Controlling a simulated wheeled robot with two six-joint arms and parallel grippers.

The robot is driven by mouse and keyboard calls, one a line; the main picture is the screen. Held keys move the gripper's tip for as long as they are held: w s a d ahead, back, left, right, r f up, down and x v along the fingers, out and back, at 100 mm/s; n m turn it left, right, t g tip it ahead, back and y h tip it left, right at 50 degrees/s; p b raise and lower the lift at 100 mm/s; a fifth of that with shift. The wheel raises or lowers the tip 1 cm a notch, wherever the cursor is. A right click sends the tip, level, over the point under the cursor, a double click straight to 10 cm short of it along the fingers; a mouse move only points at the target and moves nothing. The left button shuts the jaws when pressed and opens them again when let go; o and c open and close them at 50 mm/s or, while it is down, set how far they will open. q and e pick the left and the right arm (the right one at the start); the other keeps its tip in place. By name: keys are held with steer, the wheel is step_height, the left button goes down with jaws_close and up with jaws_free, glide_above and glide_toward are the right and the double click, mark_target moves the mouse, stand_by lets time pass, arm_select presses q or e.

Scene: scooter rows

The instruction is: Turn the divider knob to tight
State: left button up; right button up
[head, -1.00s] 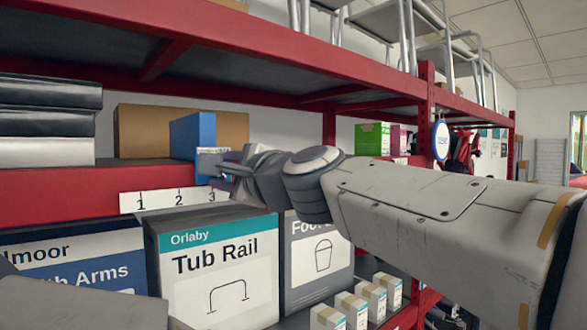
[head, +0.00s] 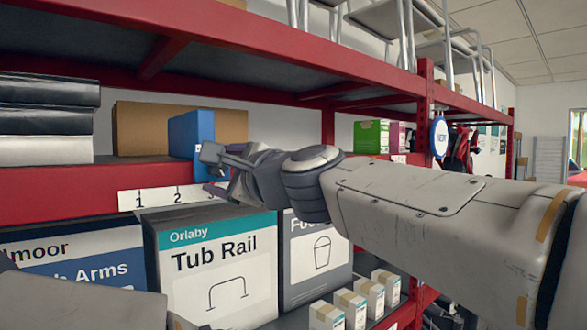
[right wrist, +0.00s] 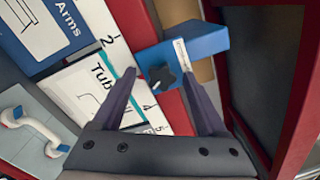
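The divider (head: 190,130) is a blue block standing on the red shelf. In the right wrist view the divider (right wrist: 200,46) carries a black lobed knob (right wrist: 162,77) and a pale label strip, too small to read. My right gripper (head: 210,171) is in front of the divider in the head view. In the right wrist view my right gripper (right wrist: 156,58) is open, with the knob showing between its spread fingers. I cannot tell whether either finger touches the knob. The knob is hidden in the head view. My left gripper is out of view.
A numbered strip (head: 160,199) runs along the red shelf edge. Below stand a Tub Rail box (head: 222,270) and a bucket-marked box (head: 318,258). A cardboard box (head: 140,130) is behind the divider, and black and white stacked items (head: 45,120) are left.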

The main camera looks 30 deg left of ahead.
steer(key=b+v, duration=0.3)
steer(key=v, duration=0.7)
steer(key=shift+d+b, duration=0.25)
steer(key=shift+b, duration=0.05)
